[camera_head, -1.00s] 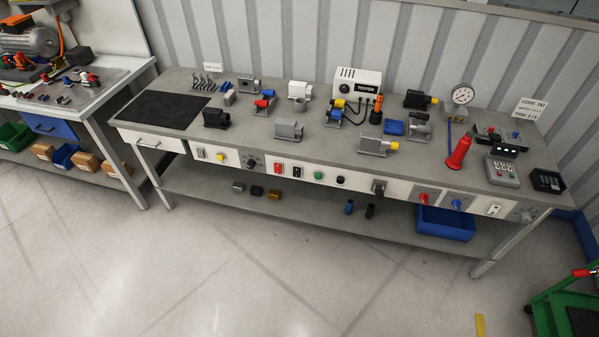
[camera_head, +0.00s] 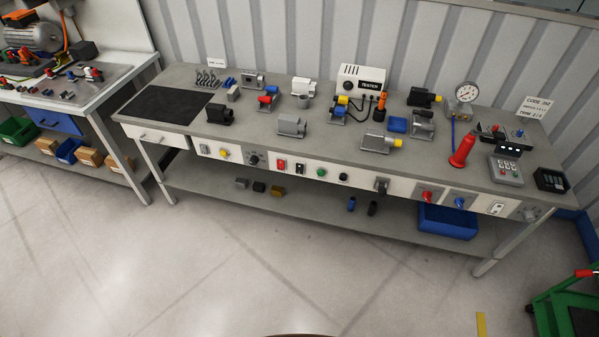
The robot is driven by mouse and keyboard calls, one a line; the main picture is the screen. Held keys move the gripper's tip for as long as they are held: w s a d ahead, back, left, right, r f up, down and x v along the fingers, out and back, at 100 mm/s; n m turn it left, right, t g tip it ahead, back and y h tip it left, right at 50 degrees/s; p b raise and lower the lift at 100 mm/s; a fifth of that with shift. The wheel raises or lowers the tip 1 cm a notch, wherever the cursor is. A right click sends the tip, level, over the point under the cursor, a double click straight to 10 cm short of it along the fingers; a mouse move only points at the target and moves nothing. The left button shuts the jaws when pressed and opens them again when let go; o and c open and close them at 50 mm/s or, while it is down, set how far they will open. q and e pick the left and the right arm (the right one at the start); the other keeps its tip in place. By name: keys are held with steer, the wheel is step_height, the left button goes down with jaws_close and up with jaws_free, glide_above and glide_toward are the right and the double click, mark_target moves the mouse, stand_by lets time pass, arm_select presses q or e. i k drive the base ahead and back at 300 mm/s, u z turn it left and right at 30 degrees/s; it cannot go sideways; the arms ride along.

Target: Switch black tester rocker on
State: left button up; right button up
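The black tester rocker (camera_head: 300,168) is a small dark switch on the white front panel of the long grey bench (camera_head: 240,142). It sits just right of a similar red rocker (camera_head: 281,164) and left of a green button (camera_head: 321,172). It is too small here to tell which way it is tipped. Neither of my grippers is in view.
Other controls line the front panel, including a black switch (camera_head: 381,186) and red (camera_head: 427,196) and blue (camera_head: 459,202) knobs. A lower shelf holds a blue bin (camera_head: 447,221). A green cart (camera_head: 563,305) stands at bottom right. The floor before the bench is clear.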

mark_target(298, 167)
steer(key=k, duration=0.65)
steer(key=z, duration=0.2)
steer(key=i, duration=1.05)
steer(key=z, duration=0.75)
